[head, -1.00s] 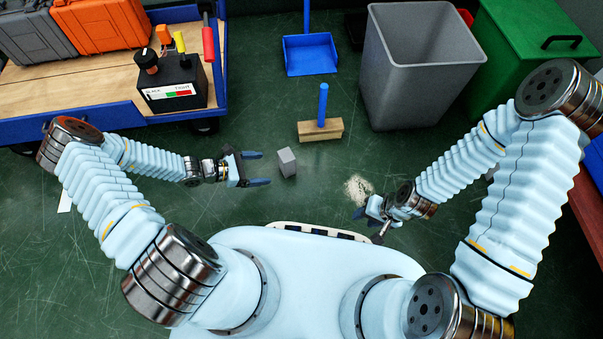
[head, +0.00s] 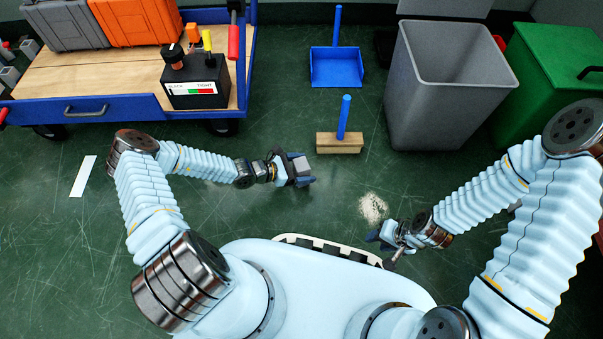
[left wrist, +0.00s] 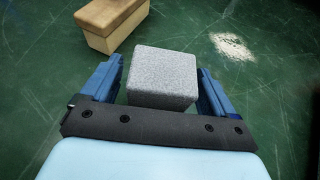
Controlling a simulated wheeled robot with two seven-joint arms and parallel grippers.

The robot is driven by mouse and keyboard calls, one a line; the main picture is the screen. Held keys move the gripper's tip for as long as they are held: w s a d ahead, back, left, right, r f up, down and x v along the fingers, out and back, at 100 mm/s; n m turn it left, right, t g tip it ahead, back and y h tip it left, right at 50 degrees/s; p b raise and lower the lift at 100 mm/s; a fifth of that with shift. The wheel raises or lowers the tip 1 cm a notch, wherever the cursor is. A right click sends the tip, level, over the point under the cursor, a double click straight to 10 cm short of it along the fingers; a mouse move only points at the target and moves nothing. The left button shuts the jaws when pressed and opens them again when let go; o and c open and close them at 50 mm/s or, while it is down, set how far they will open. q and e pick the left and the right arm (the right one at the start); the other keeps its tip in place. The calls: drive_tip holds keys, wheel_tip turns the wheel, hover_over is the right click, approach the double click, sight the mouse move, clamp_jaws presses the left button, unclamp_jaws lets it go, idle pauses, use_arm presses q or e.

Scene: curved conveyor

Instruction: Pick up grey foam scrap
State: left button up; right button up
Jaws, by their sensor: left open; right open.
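The grey foam scrap (head: 299,164) is a small speckled grey block. In the left wrist view the foam scrap (left wrist: 163,72) sits between the two blue fingers of my left gripper (left wrist: 161,84), with a narrow gap visible on each side. My left gripper (head: 298,170) is open around the block in the head view. I cannot tell how far the block is above the floor. My right gripper (head: 381,236) is low at the right, near a pale pile, and holds nothing that I can see.
A brush with a wooden block (head: 339,144) stands just beyond the left gripper, and its block (left wrist: 112,24) shows in the left wrist view. A blue dustpan (head: 335,68), a grey bin (head: 448,90) and a green bin (head: 560,80) are behind. Pale debris (head: 373,208) lies on the floor.

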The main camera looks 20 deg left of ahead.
use_arm(q)
drive_tip(key=shift+x, duration=0.75)
drive_tip(key=shift+c, duration=0.4)
drive_tip(key=c, duration=0.9)
drive_tip(key=shift+c, duration=0.2)
